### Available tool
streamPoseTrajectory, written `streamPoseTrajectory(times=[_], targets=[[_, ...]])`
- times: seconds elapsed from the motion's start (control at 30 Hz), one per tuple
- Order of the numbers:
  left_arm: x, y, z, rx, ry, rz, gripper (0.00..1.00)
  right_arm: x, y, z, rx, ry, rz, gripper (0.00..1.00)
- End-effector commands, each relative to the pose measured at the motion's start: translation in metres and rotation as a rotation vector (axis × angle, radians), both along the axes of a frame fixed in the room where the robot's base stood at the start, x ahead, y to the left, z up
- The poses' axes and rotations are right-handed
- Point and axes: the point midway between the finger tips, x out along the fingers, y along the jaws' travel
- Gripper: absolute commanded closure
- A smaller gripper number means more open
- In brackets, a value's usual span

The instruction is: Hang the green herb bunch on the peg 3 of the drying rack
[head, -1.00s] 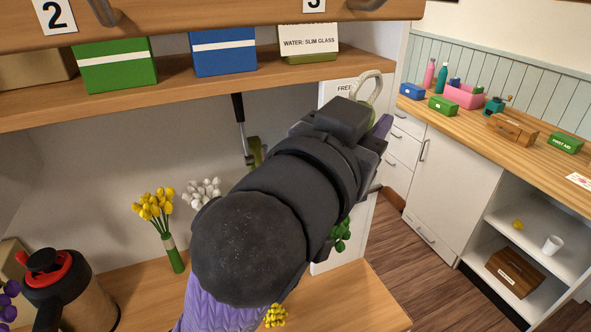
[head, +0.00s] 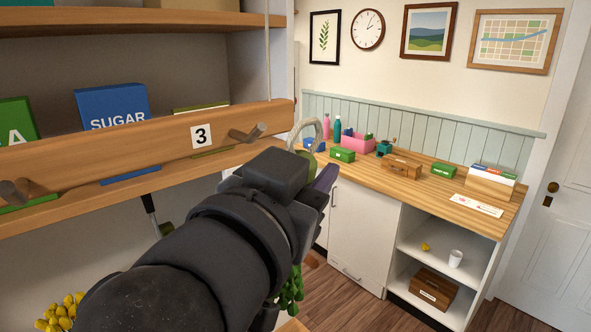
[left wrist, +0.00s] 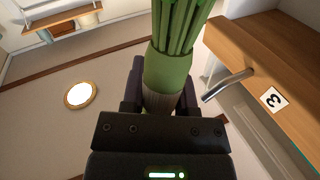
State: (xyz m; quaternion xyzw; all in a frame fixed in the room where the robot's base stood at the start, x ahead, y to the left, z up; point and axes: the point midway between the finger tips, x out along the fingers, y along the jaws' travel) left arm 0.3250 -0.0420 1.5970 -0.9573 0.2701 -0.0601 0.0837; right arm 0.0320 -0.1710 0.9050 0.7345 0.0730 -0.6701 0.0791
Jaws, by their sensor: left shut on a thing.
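My left gripper (head: 318,186) is shut on the green herb bunch, seen from behind in the head view. The bunch's pale loop (head: 303,135) stands up above the gripper, and green leaves (head: 291,288) hang below it; the arm hides the middle. In the left wrist view the green wrap (left wrist: 167,75) sits between the fingers. The drying rack's wooden rail (head: 100,158) bears a 3 label (head: 201,137), with bare peg 3 (head: 247,133) just right of it. The loop is apart from this peg in the picture, to its right. Peg 3 also shows in the left wrist view (left wrist: 229,85).
Another peg (head: 14,191) is at the rail's left end. A blue sugar box (head: 112,107) stands on the shelf behind the rail. Yellow flowers (head: 60,312) are low at left. A wooden counter (head: 400,180) with small items lies beyond; the floor between is open.

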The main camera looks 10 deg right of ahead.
Motion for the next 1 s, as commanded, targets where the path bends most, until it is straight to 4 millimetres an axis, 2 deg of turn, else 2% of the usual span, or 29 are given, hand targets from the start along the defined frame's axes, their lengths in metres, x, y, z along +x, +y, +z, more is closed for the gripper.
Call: streamPoseTrajectory(times=[0.7,1.0], targets=[[0.057,0.043,-0.005,-0.002,-0.001,0.006,1.00,0.000,0.003,0.007,0.005,0.001,-0.001,0.41],[0.068,0.051,-0.022,-0.001,0.004,0.012,1.00,-0.001,0.003,0.001,0.005,0.003,-0.001,0.41]])
